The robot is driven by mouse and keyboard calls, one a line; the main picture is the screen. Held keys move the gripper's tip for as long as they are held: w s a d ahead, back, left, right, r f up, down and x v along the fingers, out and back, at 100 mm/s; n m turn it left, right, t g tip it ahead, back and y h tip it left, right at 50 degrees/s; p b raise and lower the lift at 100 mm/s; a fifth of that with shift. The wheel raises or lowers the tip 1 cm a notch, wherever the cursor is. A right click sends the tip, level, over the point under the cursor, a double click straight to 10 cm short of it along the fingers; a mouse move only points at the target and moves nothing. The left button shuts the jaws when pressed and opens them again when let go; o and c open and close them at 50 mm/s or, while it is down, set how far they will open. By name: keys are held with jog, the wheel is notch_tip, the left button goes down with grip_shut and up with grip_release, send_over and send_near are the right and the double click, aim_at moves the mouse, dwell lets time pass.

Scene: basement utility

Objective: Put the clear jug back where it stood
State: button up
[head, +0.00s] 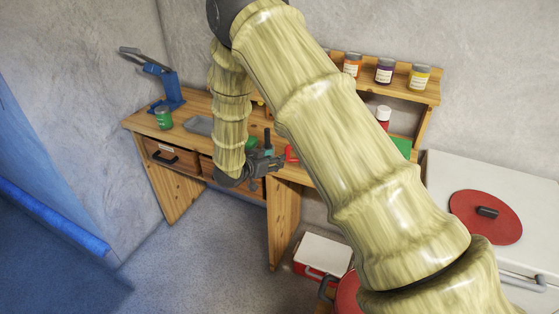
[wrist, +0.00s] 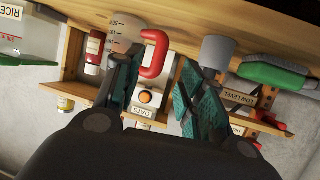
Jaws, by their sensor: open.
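The clear jug (wrist: 124,27), with dark measuring marks and a red handle (wrist: 154,54), appears upside down at the top of the wrist view, by the wooden bench top. My gripper (wrist: 158,62) is open, with one finger on each side of the handle in the picture. The left finger overlaps the jug's body; I cannot tell whether it touches. In the head view my gripper (head: 266,160) is at the bench's front edge, and a bit of red (head: 291,153) shows just right of it. My arm hides most of that area.
A grey cup (wrist: 216,50) and a green object (wrist: 272,75) are right of the handle in the wrist view. In the head view, a grey tray (head: 198,125), a green tin (head: 164,118) and a blue press (head: 168,90) stand left. Jars (head: 384,71) line the shelf.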

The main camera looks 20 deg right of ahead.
jog(key=b+v, duration=0.1)
jog(key=v, duration=0.5)
jog(key=s+f+n+y, duration=0.75)
jog(key=s+f, duration=1.15)
jog(key=f, duration=0.4)
jog(key=s+a+f+n+g+y, duration=0.1)
jog(key=s+f+g, duration=0.1)
jog(key=s, duration=0.7)
jog(key=s+a+f+n+g+y, duration=0.1)
jog(key=s+f+g+y, duration=0.1)
jog(key=s, duration=0.8)
jog(key=s+a+f+n+g+y, duration=0.1)
jog(key=s+f+n+g, duration=0.1)
jog(key=s, duration=0.7)
jog(key=shift+s+a+f+g, duration=0.3)
jog(key=shift+s+f+g, duration=0.1)
jog(key=shift+f, duration=0.05)
jog(key=shift+y, duration=0.25)
jog(key=shift+c, duration=0.5)
